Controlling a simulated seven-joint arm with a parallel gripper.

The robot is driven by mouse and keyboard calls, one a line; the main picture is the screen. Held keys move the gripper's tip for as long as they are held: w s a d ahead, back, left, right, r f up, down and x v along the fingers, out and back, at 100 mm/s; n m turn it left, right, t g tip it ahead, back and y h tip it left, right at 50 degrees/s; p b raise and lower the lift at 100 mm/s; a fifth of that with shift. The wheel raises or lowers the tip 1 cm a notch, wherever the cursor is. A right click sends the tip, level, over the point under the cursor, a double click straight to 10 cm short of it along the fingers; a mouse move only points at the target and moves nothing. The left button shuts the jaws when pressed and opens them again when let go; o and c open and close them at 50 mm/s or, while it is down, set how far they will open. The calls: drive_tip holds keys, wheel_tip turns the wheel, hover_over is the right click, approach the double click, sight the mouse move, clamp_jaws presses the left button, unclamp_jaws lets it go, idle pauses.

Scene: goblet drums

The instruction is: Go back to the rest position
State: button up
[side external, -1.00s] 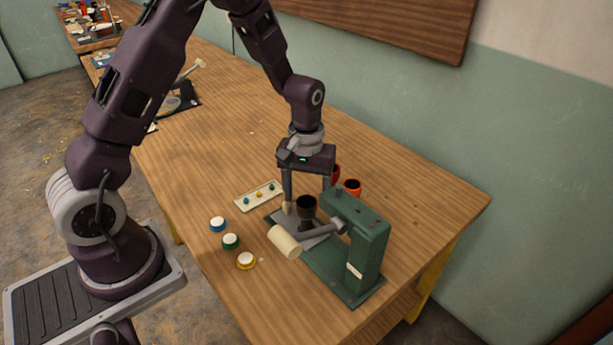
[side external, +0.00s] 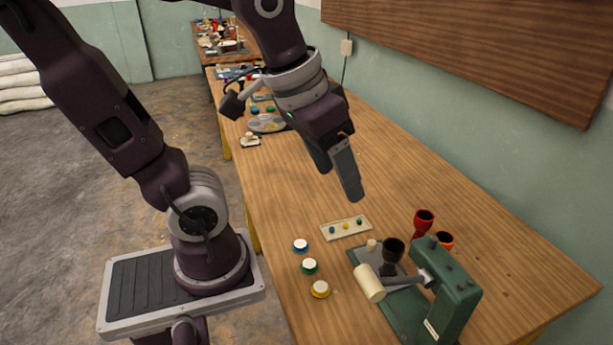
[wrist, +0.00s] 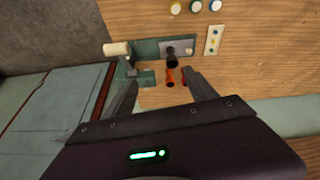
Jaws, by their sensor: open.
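My gripper (side external: 335,175) is raised well above the table and tilted in the side view, with nothing seen between its fingers. In the wrist view my gripper (wrist: 165,88) shows its two fingers spread apart. Below and to the right of it, a black goblet drum (side external: 392,252) stands on the plate of a green press-like stand (side external: 455,300) with a cream-headed mallet (side external: 369,283). The black drum also shows in the wrist view (wrist: 172,58). A red goblet drum (side external: 422,222) and an orange one (side external: 444,240) stand behind the stand.
A cream tray (side external: 335,234) holds small blue, yellow and green pieces. Blue (side external: 300,246), green (side external: 310,266) and yellow (side external: 320,289) ringed white-topped buttons line the near table edge. A grey round item (side external: 267,123) and other clutter lie farther back. The table middle is clear.

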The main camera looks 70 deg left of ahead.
drive_tip(key=shift+m+t, duration=0.6)
drive_tip(key=shift+m, duration=0.1)
drive_tip(key=s, duration=0.5)
drive_tip(key=shift+d, duration=0.15)
